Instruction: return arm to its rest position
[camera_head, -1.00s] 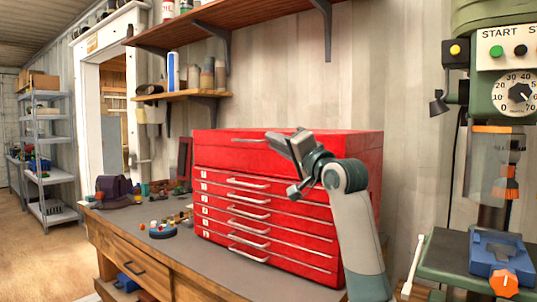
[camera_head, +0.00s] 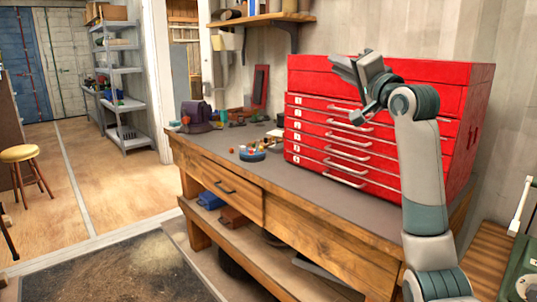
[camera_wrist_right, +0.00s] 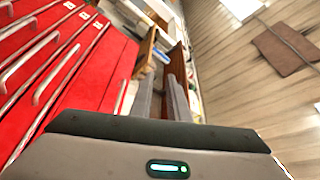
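My right arm rises from the lower right of the head view in front of a red tool chest (camera_head: 465,95). Its gripper (camera_head: 352,66) is up at the chest's upper drawers and lid, pointing up and left. The two fingers stand a little apart with nothing seen between them. In the right wrist view the fingers (camera_wrist_right: 162,100) also show with a narrow gap, and the chest's red drawer fronts (camera_wrist_right: 75,75) fill the left side. I cannot tell how far the gripper is from the chest. My left gripper is out of view.
The chest stands on a wooden workbench (camera_head: 300,192) with a purple vise (camera_head: 197,115) and a round tray of small parts (camera_head: 252,154). A wall shelf (camera_head: 265,20) hangs behind. A stool (camera_head: 22,155) and metal shelving (camera_head: 120,70) stand left. The floor between is free.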

